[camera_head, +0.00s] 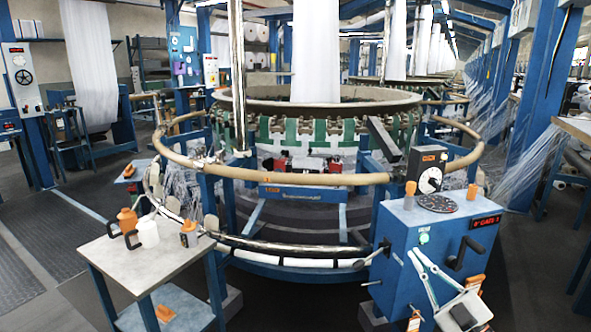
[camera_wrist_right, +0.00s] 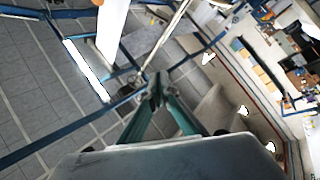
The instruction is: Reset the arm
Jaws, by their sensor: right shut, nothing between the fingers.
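My right gripper (camera_head: 418,258) shows at the lower right of the head view, in front of the blue control box (camera_head: 395,262). Its pale fingers point up and to the left, and nothing is held. In the right wrist view, its dark green fingers (camera_wrist_right: 157,90) come together at the tips, with nothing between them. I cannot tell whether the fingers touch the control box. My left gripper is not in view.
The circular loom (camera_head: 250,104), with a tan ring rail (camera_head: 290,178), fills the middle. Open floor (camera_head: 35,225) lies at the left.

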